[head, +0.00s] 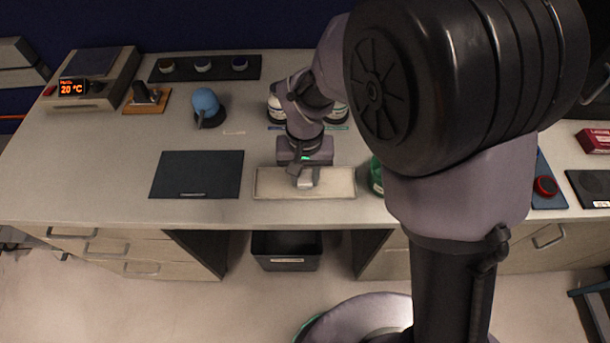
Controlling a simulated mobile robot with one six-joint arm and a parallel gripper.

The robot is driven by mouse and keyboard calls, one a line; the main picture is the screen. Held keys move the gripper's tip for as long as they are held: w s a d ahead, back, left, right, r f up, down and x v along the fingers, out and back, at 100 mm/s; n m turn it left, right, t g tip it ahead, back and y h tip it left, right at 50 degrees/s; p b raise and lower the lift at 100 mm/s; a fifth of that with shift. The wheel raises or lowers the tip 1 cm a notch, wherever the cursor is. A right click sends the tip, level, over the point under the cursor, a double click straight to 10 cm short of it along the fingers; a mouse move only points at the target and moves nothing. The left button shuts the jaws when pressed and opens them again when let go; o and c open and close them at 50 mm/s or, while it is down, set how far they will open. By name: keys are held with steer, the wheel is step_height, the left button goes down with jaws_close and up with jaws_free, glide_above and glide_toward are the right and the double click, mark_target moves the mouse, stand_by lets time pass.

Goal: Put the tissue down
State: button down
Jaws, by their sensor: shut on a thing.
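My gripper (304,176) points down over a pale, shallow rectangular tray (337,184) near the front edge of the bench. It is shut on a small white tissue (305,184), which shows between and just below the fingers. The tissue is low over the middle of the tray. I cannot tell whether it touches the tray surface. My gripper and wrist hide part of the tray's back edge.
A dark mat (197,174) lies left of the tray. A green bottle (376,176) stands close on its right, partly hidden by my arm. White-labelled jars (276,108) stand behind my wrist. A blue rounded object (206,106) is further left. A black bin (287,250) stands below the bench.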

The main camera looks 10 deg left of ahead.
mark_target(305, 178)
steer(key=c, duration=1)
jaws_free()
steer(key=shift+f, duration=0.1)
steer(key=shift+c, duration=0.2)
step_height(305, 178, up, 12)
steer(key=r+p, duration=0.1)
steer(key=p, duration=0.4)
steer(key=s+d+r+m+t+y, duration=0.1)
steer(key=s+d+r+m+t, duration=0.15)
steer(key=d+r, duration=0.6)
steer(key=s+d+r+m+t+y, duration=0.1)
steer(key=s+d+r+m+t, duration=0.2)
steer(key=s+d, duration=0.6)
steer(key=shift+s+d+r+m, duration=0.35)
steer(key=shift+d+r+m, duration=0.45)
steer(key=shift+d, duration=0.2)
steer(key=shift+f+b, duration=2.1)
steer(key=shift+f, duration=0.05)
